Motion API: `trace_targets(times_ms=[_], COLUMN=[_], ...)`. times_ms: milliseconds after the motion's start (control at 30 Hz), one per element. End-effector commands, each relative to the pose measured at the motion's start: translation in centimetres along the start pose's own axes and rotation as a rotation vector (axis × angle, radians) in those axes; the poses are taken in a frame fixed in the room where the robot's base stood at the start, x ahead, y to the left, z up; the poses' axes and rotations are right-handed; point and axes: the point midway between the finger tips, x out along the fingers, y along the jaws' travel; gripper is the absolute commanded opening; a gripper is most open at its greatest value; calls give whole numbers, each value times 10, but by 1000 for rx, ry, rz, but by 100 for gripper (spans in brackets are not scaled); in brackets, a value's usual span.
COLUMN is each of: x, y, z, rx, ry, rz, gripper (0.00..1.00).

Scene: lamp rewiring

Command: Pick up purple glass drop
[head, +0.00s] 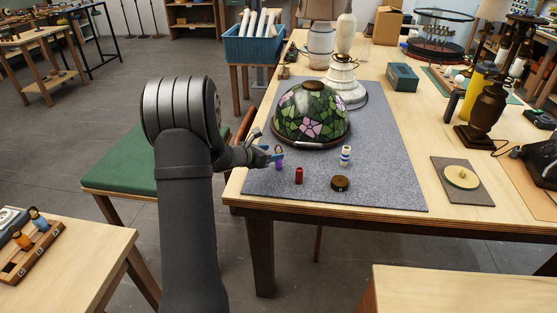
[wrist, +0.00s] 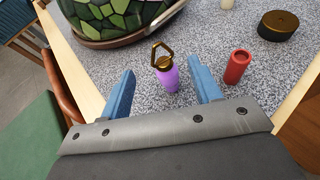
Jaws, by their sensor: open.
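The purple glass drop (wrist: 168,77) stands on the grey mat, a small purple body with a brass cap and loop on top. In the wrist view it sits between the two blue fingers of my gripper (wrist: 161,92), apart from both of them. The gripper is open and low over the mat. In the head view the drop (head: 278,166) shows only as a small purple patch, partly hidden by my gripper (head: 276,155) at the mat's left edge.
A red cylinder (wrist: 237,67) stands just right of the right finger. A stained-glass lampshade (head: 311,114) lies behind on the mat (head: 384,155). A brown round tin (head: 340,183) and a white-and-blue striped piece (head: 345,156) stand to the right.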

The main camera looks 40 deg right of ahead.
Motion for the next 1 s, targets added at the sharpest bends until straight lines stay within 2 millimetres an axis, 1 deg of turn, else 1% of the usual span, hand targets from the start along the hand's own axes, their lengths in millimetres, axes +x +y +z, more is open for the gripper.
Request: trace_targets(times_ms=[33,100,267,333,500,600,700,833,867,1000], x=[6,11,18,24,50,62,66,65,65,65], y=[0,0,-1,-2,-6,-4,-5,-4,-4,-4], z=[0,0,-1,-2,-5,-5,-4,-4,-4,-4], rx=[0,0,-1,-1,0,0,-1,-1,-1,-1], ry=[0,-1,0,1,-1,0,0,0,0,0], rz=[-1,0,0,-1,-2,0,1,1,1,1], gripper=[58,58,58,58,58,58,58,58,56,28])
